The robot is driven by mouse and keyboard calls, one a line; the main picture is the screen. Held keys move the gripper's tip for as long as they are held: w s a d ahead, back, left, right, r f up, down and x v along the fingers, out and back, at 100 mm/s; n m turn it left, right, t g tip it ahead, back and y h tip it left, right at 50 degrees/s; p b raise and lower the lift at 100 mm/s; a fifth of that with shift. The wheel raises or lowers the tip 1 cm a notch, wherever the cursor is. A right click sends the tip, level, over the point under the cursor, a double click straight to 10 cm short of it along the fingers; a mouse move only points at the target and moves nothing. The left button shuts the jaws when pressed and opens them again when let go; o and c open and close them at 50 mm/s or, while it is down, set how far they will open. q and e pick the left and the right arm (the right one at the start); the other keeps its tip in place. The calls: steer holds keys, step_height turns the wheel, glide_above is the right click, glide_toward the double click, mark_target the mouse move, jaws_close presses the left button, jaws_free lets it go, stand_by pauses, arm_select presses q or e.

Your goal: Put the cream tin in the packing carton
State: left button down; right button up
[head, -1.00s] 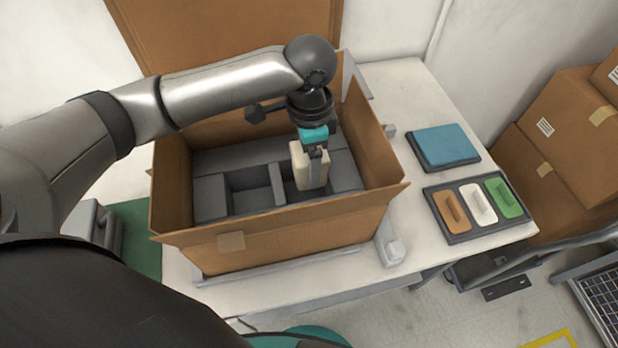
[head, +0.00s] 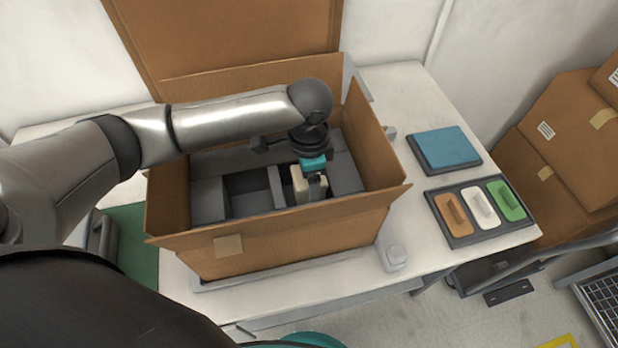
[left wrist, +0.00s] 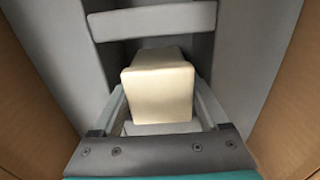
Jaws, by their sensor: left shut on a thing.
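The cream tin (head: 300,188) is a pale block inside the packing carton (head: 290,243). My left gripper (head: 312,186) reaches down into the carton and is shut on the tin. In the left wrist view the tin (left wrist: 158,90) sits between the two fingers (left wrist: 160,108), within a grey foam compartment. The tin's lower part is hidden, so I cannot tell whether it touches the compartment floor. My right gripper is not in view.
The carton holds a grey foam insert with another empty compartment (head: 250,203) to the left. On the table's right are a blue pad (head: 444,147) and a dark tray (head: 462,238) with orange, white and green blocks. Stacked boxes (head: 560,135) stand at far right.

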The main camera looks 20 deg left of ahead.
arm_select(q)
steer(key=shift+f, duration=0.15)
jaws_free()
steer(key=shift+w+r, duration=0.1)
steer(key=shift+r, duration=0.25)
step_height(320, 180, up, 12)
steer(key=p, duration=0.2)
steer(key=shift+r+p, duration=0.25)
steer(key=shift+p, duration=0.15)
